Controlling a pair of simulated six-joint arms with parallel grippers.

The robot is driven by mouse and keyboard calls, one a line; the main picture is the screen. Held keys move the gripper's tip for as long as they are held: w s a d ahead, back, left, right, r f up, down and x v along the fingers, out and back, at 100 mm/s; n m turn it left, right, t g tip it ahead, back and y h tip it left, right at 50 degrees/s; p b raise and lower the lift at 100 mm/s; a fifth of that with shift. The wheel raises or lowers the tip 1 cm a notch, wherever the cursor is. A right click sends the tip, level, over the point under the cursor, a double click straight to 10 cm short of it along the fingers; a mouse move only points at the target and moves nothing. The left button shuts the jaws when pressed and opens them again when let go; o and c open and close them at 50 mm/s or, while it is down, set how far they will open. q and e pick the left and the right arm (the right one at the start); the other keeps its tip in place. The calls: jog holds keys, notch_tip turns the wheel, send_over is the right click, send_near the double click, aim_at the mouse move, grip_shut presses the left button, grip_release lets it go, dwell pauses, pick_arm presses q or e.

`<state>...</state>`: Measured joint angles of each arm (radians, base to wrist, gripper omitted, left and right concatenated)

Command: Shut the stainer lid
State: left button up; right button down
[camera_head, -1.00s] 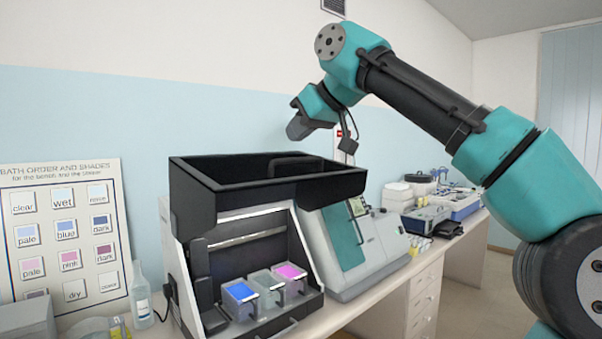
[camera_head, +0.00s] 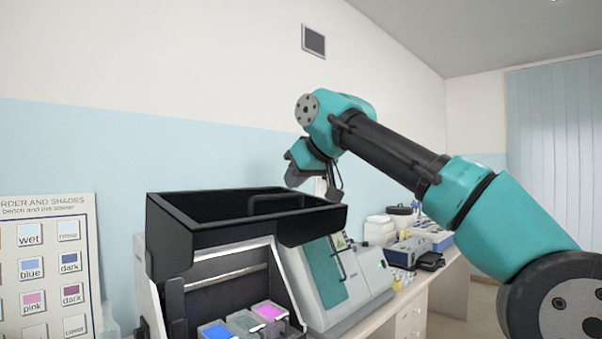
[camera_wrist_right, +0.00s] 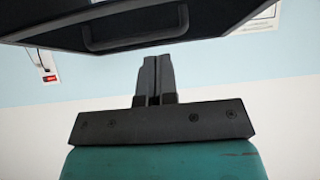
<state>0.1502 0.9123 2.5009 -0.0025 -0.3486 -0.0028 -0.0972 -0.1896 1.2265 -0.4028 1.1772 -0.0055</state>
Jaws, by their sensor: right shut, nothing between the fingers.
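The stainer (camera_head: 160,300) stands on the bench with its black lid (camera_head: 225,240) raised, so the front is open below it. A dark handle (camera_head: 280,200) shows on the lid. In the wrist view the lid (camera_wrist_right: 215,15) and its bar handle (camera_wrist_right: 135,42) fill the top. My right gripper (camera_head: 293,180) is just above and behind the lid, near the handle in the picture. In the wrist view its fingers (camera_wrist_right: 154,75) are together and empty, with the tips apart from the handle in the picture. My left gripper is out of view.
Blue, grey and pink baths (camera_head: 245,322) sit inside the open stainer. A white and teal machine (camera_head: 345,285) stands close on its right. A shade chart (camera_head: 45,260) is at left, and more boxes (camera_head: 410,250) stand farther along the bench.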

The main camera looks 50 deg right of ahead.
send_over(273, 217)
jog(key=s, duration=0.3)
notch_tip(273, 217, down, 4)
jog(key=shift+w+f, duration=0.2)
jog(key=shift+f, duration=0.7)
jog(key=shift+w+a+f, duration=0.1)
jog(key=shift+w+f, duration=0.05)
jog(key=shift+f, duration=0.6)
jog(key=shift+f, duration=0.15)
